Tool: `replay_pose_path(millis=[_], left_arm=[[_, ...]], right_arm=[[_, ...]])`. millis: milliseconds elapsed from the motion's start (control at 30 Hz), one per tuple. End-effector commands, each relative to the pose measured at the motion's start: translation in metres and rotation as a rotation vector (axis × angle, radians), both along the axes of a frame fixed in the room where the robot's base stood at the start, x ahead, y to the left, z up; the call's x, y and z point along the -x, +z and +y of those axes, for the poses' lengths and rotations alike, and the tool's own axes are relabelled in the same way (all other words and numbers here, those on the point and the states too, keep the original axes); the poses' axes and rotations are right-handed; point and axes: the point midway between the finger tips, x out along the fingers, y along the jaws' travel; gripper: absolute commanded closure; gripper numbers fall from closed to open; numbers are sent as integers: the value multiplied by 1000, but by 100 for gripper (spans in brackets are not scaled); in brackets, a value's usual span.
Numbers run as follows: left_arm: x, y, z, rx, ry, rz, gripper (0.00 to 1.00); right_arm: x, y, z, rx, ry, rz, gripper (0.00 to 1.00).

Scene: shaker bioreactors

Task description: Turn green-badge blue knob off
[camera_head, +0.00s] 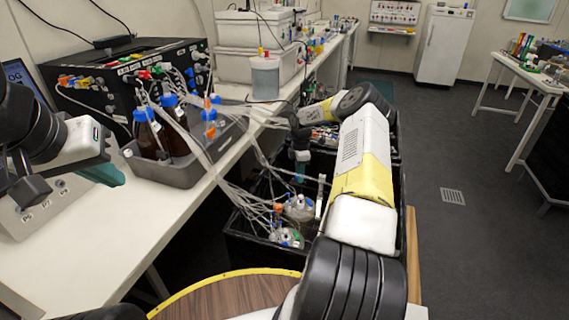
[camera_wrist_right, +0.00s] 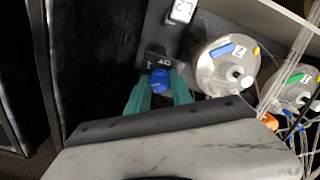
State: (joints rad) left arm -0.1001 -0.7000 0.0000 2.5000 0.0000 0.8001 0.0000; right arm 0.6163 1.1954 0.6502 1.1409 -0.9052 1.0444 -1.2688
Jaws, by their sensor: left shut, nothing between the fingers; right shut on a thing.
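In the right wrist view, a blue knob (camera_wrist_right: 160,80) sits on a dark panel with a small white marking. My right gripper (camera_wrist_right: 159,92) has its green fingers on either side of the knob and is shut on it. A clear vessel with a blue badge (camera_wrist_right: 228,66) stands just right of the knob. A second vessel with a green badge (camera_wrist_right: 299,86) stands further right, partly cut off. In the head view, my right gripper (camera_head: 299,177) reaches down into the black crate, and the knob cannot be made out. My left gripper (camera_head: 112,175) is shut and empty over the white bench.
The black crate (camera_head: 252,246) holds vessels with many tubes. On the bench (camera_head: 110,246), a grey tray (camera_head: 185,176) holds brown bottles with blue caps beside a black control box (camera_head: 125,85). Tubes run from the bench into the crate.

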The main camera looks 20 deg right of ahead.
Motion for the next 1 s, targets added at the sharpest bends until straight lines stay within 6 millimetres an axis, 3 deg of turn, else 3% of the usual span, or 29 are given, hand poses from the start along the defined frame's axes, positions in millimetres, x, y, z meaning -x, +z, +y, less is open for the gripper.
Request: replay_pose_path(millis=[467, 1000], left_arm=[[0, 0, 0, 0, 0, 0, 100], [0, 0, 0, 0, 0, 0, 100]], right_arm=[[-1, 1, 0, 2, -125, -2, 100], [-1, 1, 0, 1, -611, -3, 100]])
